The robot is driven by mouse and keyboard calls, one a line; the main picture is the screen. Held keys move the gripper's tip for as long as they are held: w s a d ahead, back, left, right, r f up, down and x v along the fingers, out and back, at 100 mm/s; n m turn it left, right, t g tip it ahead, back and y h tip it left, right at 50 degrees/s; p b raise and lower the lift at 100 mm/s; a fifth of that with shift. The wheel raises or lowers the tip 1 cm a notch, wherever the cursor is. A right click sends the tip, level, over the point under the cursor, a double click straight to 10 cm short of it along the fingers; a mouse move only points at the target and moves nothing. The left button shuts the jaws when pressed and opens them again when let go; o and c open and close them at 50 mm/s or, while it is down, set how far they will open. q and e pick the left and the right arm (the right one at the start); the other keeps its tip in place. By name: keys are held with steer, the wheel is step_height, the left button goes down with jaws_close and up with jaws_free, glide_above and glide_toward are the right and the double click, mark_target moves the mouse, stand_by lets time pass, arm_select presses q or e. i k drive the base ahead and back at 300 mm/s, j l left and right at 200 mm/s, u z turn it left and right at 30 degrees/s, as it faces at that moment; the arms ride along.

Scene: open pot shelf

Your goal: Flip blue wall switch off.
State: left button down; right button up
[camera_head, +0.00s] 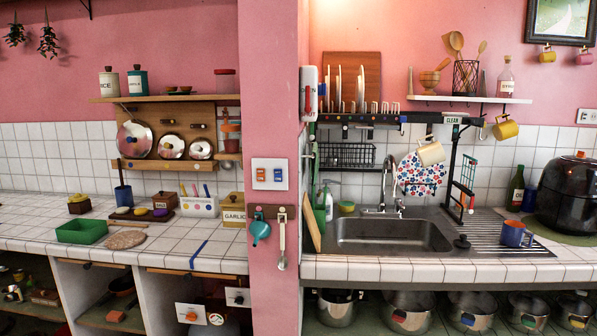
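A white wall switch plate (270,174) is mounted on the front of the pink pillar, a little left of the middle of the view. It carries two small rockers side by side, with blue and orange colouring. Neither of my grippers is in view, and nothing covers the plate.
A teal ladle and a white utensil hang from a wooden hook rail (272,212) just below the plate. The tiled left counter (170,240) and the sink (388,235) flank the pink pillar (272,90). The space before the plate is clear.

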mark_target(278, 173)
steer(key=i+l, duration=0.6)
steer(key=i, duration=0.15)
steer(key=i+l+u, duration=0.1)
steer(key=i+l, duration=0.5)
steer(key=i, duration=0.15)
